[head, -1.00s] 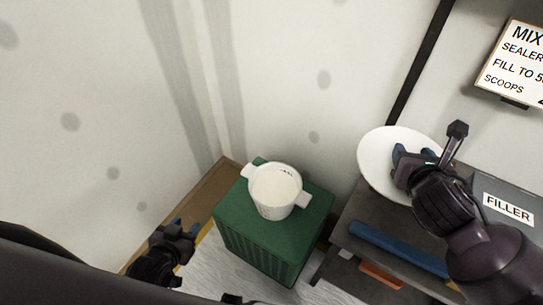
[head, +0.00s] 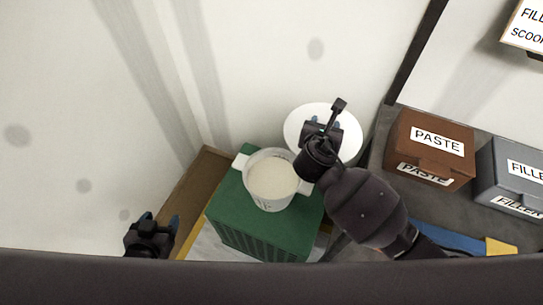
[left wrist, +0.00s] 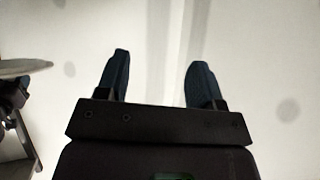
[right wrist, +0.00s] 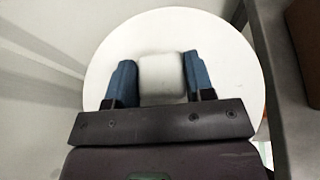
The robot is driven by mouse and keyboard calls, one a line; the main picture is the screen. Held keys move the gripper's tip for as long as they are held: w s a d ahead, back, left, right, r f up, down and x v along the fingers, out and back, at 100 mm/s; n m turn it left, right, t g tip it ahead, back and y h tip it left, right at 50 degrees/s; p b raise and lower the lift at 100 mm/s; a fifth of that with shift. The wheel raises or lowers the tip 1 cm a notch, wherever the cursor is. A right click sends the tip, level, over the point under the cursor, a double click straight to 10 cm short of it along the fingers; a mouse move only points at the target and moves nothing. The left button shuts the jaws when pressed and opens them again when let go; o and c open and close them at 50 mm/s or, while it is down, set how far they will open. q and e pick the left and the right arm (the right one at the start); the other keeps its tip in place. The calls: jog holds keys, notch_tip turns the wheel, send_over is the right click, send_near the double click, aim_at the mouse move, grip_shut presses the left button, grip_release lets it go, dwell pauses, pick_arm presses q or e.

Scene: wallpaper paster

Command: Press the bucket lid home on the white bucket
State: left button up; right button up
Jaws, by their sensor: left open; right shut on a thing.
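The white bucket (head: 270,182) stands upright and uncovered on a green crate (head: 262,238), with pale contents inside. The bucket lid (head: 293,124) is a round white disc with a block-like knob (right wrist: 161,76). My right gripper (right wrist: 161,82) is shut on that knob. In the head view my right gripper (head: 322,128) holds the lid just behind and right of the bucket, apart from its rim as far as I can tell. My left gripper (head: 158,222) is open and empty, left of the crate; its fingers (left wrist: 158,80) show with nothing between them.
A brown PASTE box (head: 428,150) and a grey FILLER box (head: 512,170) stand on the dark bench at right. A sign (head: 527,28) hangs on the wall above. Walls close in behind and left of the crate.

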aim_at(295, 145)
pick_arm(q)
jog(key=shift+g, duration=0.3)
jog(key=f+b, duration=0.2)
jog(key=f, duration=0.1)
jog(key=f+b, duration=0.2)
jog(key=shift+s+f, duration=0.2)
jog(key=shift+s, duration=0.1)
pick_arm(e)
jog(key=a+f, duration=1.2)
jog(key=a, duration=0.1)
jog(key=shift+s+a+f+m+h, duration=0.2)
jog(key=shift+s+f+m+h, duration=0.1)
jog(key=shift+s+m+h, duration=0.1)
pick_arm(q)
jog(key=shift+s, duration=0.1)
